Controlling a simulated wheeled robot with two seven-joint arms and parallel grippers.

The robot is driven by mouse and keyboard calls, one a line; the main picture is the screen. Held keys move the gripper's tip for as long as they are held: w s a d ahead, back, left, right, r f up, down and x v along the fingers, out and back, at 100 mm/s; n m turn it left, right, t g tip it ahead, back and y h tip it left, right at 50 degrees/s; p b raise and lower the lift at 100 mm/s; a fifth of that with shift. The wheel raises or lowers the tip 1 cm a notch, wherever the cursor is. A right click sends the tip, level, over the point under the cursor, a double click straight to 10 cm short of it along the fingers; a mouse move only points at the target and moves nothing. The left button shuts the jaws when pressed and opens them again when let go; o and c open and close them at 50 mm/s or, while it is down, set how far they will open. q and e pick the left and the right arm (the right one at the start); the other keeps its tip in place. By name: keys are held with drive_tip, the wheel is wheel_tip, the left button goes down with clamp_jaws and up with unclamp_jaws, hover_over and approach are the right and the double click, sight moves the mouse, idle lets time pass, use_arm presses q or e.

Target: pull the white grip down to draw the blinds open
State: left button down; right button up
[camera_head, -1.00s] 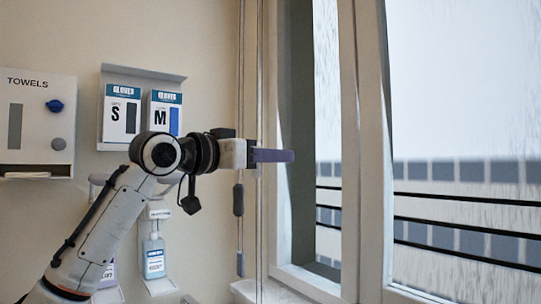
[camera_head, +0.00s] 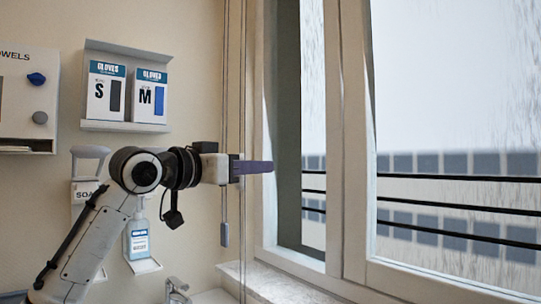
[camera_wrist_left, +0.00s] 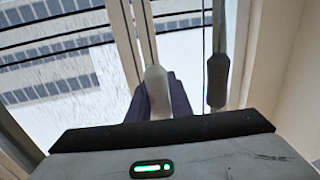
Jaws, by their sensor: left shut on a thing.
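My left gripper (camera_head: 255,167) is beside the window, its purple fingers pointing right. In the left wrist view the white grip (camera_wrist_left: 156,88) sits between the two purple fingers, which are shut on it, with its cord running up from it. In the head view the white grip is hidden by the gripper. A dark grey grip (camera_wrist_left: 217,82) hangs on another cord beside the fingers, apart from them. A grey weight (camera_head: 224,235) hangs below my gripper in the head view. My right gripper is out of view.
The window frame (camera_head: 350,150) stands to the right of the gripper, with a sill (camera_head: 275,283) below. Glove boxes (camera_head: 150,97), a towel dispenser (camera_head: 18,125) and a soap bottle (camera_head: 138,240) are on the left wall. A tap (camera_head: 176,290) is below.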

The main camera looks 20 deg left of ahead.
use_arm(q)
wheel_tip(320, 180, down, 12)
drive_tip(key=b, duration=0.3)
drive_tip(key=shift+r, duration=0.2)
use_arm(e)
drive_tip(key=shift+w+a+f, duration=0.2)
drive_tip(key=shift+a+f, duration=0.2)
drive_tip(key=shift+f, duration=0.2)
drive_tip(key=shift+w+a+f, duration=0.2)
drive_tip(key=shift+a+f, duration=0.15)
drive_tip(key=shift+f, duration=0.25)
use_arm(q)
drive_tip(key=c, duration=1.6)
unclamp_jaws()
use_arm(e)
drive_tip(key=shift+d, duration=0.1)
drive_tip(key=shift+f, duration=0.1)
